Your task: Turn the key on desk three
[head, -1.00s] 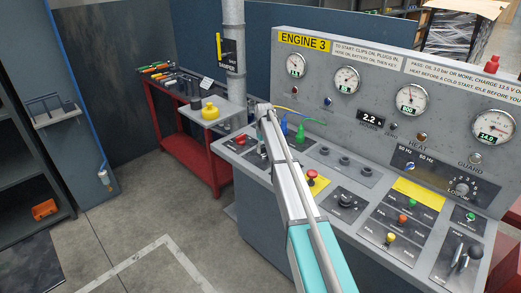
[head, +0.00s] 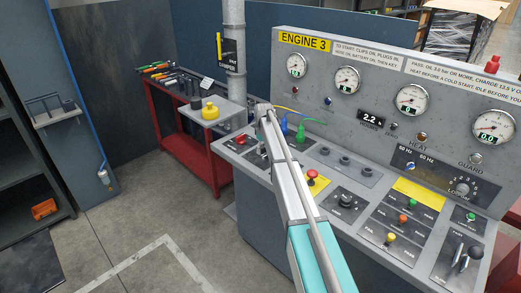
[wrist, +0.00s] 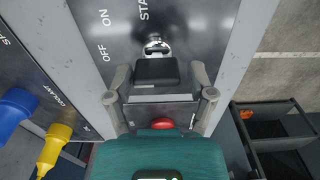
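The panel labelled ENGINE 3 (head: 304,41) stands on the desk's grey console. In the wrist view the key's black head (wrist: 156,71) sits below its metal lock (wrist: 155,46), beside OFF, ON and START marks. I cannot tell which mark the key points at. My gripper (wrist: 161,75) has its two grey fingers on either side of the key head, with a gap visible on each side. In the head view my arm reaches to the console's far left end and hides the key. The fourth gauge (head: 493,126) reads 0.0.
A blue plug (wrist: 15,108) and a yellow plug (wrist: 53,146) are left of the gripper in the wrist view. A red tool bench (head: 192,156) stands beyond the console. Floor to the left is open.

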